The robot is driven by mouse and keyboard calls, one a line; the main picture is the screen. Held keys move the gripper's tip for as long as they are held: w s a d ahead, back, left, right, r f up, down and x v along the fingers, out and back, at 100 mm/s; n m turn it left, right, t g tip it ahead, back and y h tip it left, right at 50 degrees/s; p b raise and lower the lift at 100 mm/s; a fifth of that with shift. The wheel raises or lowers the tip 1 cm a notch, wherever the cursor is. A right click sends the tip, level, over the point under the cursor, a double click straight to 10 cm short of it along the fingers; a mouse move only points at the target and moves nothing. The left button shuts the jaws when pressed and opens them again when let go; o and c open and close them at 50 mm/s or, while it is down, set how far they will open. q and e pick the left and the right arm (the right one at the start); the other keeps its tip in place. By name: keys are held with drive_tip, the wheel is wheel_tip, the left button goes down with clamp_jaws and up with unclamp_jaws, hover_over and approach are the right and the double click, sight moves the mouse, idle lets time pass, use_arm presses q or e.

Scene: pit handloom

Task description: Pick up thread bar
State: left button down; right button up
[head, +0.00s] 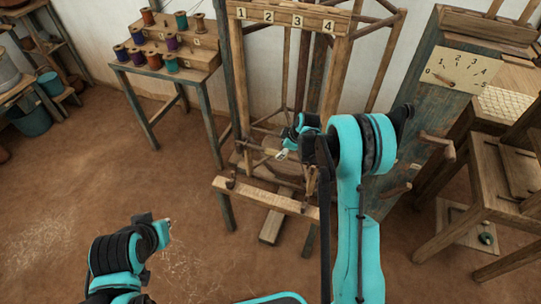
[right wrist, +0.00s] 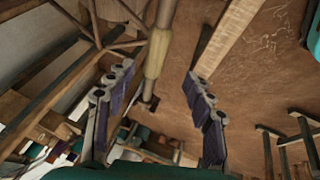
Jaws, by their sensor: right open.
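A slim rod (head: 256,149) lies across the lower part of the wooden loom frame in the head view; I take it for the thread bar. In the right wrist view a round bar with a pale wooden sleeve (right wrist: 157,52) runs between the two fingers, probably the same bar. My right gripper (head: 284,154) is at the loom, beside the rod. Its fingers (right wrist: 157,105) are spread, with room on both sides of the bar; I cannot tell the depth between them. My left gripper (head: 163,230) is at lower left, away from the loom; its jaws are unclear.
A pale wooden beam (head: 265,197) crosses the loom's front, and it also shows in the right wrist view (right wrist: 226,35). A numbered board (head: 290,18) is above. A spool table (head: 158,72) stands left, a dial post (head: 430,105) right.

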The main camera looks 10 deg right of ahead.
drive_tip(key=b+x, duration=0.1)
drive_tip(key=x, duration=0.1)
drive_tip(key=b+x, duration=0.1)
drive_tip(key=x, duration=0.2)
drive_tip(key=b+x, duration=0.1)
drive_tip(key=x, duration=0.2)
drive_tip(key=shift+w+d, duration=0.15)
drive_tip(key=shift+d, duration=0.15)
drive_tip(key=shift+r, duration=0.15)
clamp_jaws()
